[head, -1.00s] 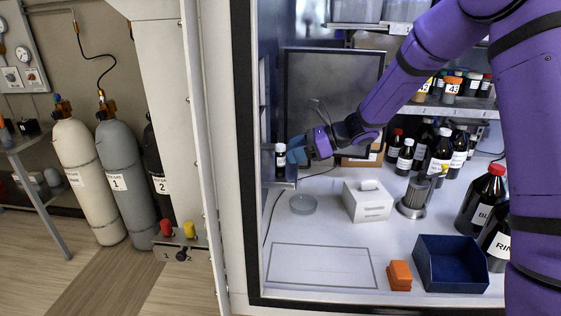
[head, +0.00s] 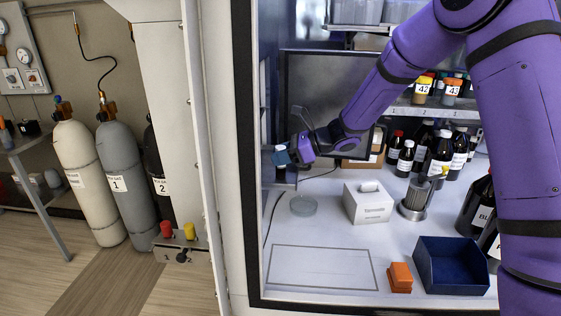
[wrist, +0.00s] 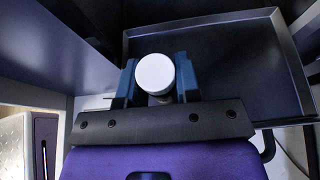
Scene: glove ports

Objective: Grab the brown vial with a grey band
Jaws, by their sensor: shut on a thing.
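The vial shows its round white cap (wrist: 154,72) from above in the wrist view, between the two blue fingers. My gripper (wrist: 156,82) is shut on this vial, with a finger on each side. In the head view the white cap (head: 281,147) shows just above the blue fingers of my gripper (head: 284,157), at the left wall of the cabinet. The fingers hide most of the vial's body, so its brown colour and grey band cannot be made out now.
A small ledge (head: 284,181) juts from the left wall below my gripper. A dark framed panel (wrist: 230,65) stands close behind. A glass dish (head: 303,206), a white box (head: 367,204) and a blue open box (head: 452,265) stand on the cabinet floor. The outlined rectangle (head: 322,287) is empty.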

